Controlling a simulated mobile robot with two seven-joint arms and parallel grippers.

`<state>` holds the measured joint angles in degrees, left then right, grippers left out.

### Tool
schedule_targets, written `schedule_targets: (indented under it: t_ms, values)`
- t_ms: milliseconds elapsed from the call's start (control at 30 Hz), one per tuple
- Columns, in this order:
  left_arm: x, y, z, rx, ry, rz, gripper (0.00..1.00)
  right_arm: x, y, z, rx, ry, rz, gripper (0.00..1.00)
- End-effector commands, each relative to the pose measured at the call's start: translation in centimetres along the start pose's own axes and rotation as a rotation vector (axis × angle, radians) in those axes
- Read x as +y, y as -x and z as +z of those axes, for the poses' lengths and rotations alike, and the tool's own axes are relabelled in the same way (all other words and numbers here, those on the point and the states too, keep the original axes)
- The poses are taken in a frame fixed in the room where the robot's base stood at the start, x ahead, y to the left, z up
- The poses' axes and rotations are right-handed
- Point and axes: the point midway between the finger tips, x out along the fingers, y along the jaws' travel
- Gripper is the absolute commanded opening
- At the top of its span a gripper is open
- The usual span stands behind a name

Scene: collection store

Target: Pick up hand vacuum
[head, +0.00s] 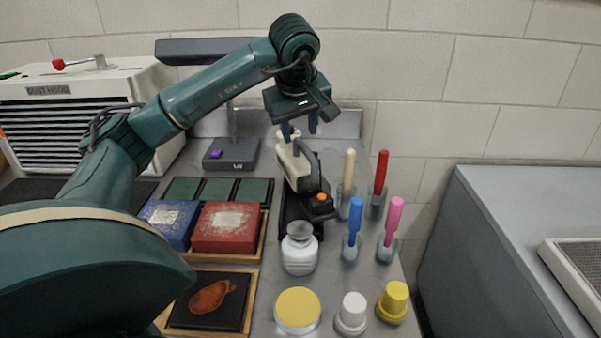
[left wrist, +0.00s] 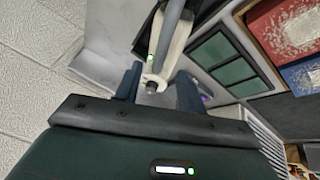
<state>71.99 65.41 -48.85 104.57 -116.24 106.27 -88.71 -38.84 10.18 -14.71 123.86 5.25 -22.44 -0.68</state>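The hand vacuum (head: 301,172) is cream and dark grey with an orange part at its near end. It sits in a black tray (head: 290,213) on the grey bench. My left gripper (head: 300,130) is above its far end, fingers pointing down and apart. In the left wrist view, one end of the vacuum (left wrist: 154,80) shows between the spread fingers (left wrist: 160,82); I cannot tell whether either finger touches it. My right gripper is not in view.
Glass holders with coloured sticks (head: 352,225) stand close on the right. A white jar (head: 299,252) and several lidded pots (head: 298,310) are in front. Red and blue boxes (head: 227,228) lie left. A grey lamp base (head: 231,155) stands behind, left of the vacuum.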

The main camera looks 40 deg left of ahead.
Motion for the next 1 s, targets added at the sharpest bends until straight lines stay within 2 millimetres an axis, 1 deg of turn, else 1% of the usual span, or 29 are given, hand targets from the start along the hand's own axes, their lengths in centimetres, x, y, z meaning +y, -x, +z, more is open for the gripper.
schedule_targets:
  t_ms: [33, 100, 233, 333, 567, 1000]
  values:
    - [-0.1, -0.9, -0.1, -0.001, 0.001, -0.006, 0.40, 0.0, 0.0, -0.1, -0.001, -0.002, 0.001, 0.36]
    - [0.1, -2.0, -0.4, -0.002, 0.002, -0.006, 0.40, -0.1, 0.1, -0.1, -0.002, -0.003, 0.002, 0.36]
    - [0.1, -3.7, -0.4, -0.001, 0.000, -0.003, 0.40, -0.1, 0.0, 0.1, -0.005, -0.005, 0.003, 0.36]
    - [0.1, -4.3, -0.4, -0.001, 0.000, -0.003, 0.40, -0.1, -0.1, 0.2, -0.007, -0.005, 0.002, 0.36]
    - [0.1, -4.3, -0.4, 0.000, 0.000, -0.001, 0.39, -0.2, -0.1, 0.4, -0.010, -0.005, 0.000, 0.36]
    - [0.1, -4.3, -0.4, 0.000, 0.000, -0.001, 0.03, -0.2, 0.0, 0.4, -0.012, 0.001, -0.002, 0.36]
